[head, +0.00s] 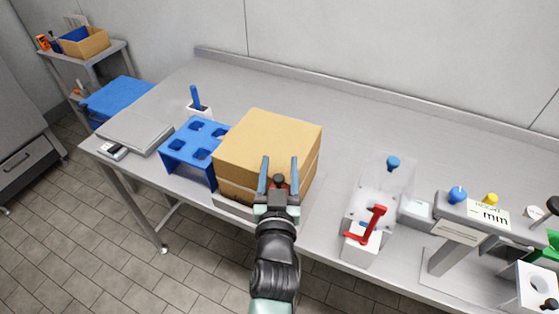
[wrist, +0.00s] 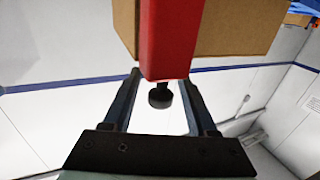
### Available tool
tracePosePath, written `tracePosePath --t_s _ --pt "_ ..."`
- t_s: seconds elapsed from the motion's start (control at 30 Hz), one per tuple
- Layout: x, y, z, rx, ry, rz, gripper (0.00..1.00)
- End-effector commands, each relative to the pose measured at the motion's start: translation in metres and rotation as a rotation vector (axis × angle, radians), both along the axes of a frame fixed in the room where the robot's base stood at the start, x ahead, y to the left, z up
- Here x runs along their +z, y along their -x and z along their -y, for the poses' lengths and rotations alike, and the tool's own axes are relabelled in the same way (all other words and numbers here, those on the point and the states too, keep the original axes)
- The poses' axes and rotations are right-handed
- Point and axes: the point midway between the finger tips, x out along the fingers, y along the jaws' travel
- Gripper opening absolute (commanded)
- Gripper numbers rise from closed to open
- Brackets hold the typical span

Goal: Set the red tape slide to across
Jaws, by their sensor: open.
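The red tape slide is a long red bar (wrist: 168,38) in the wrist view, with a black knob (wrist: 160,96) at its near end. It lies along the cardboard box (wrist: 232,28), which stands on the bench in the head view (head: 268,135). In the head view only a little red and the dark knob (head: 278,180) show at the box's front, partly hidden by my gripper (head: 279,163). My gripper is open, and it also shows in the wrist view (wrist: 160,78). The fingers stand on either side of the knob, with a visible gap on each side.
A blue holed rack (head: 190,148) stands left of the box. A clear case (head: 385,185) with a red lever (head: 372,225) stands to the right, beside a height gauge (head: 465,215). The bench (head: 330,120) behind the box is clear.

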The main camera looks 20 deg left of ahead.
Motion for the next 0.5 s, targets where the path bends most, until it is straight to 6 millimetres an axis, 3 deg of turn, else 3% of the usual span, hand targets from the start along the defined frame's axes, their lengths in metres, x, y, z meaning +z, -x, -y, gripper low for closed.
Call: tracePosePath --t_s 0.33,0.37,0.5 --pt "0.0000 -0.0035 -0.0017 0.001 0.000 0.001 0.58" --pt "0.0000 -0.0035 -0.0017 0.001 0.000 0.001 0.56" --pt "0.0001 -0.0035 -0.0016 0.000 0.000 0.001 0.31"
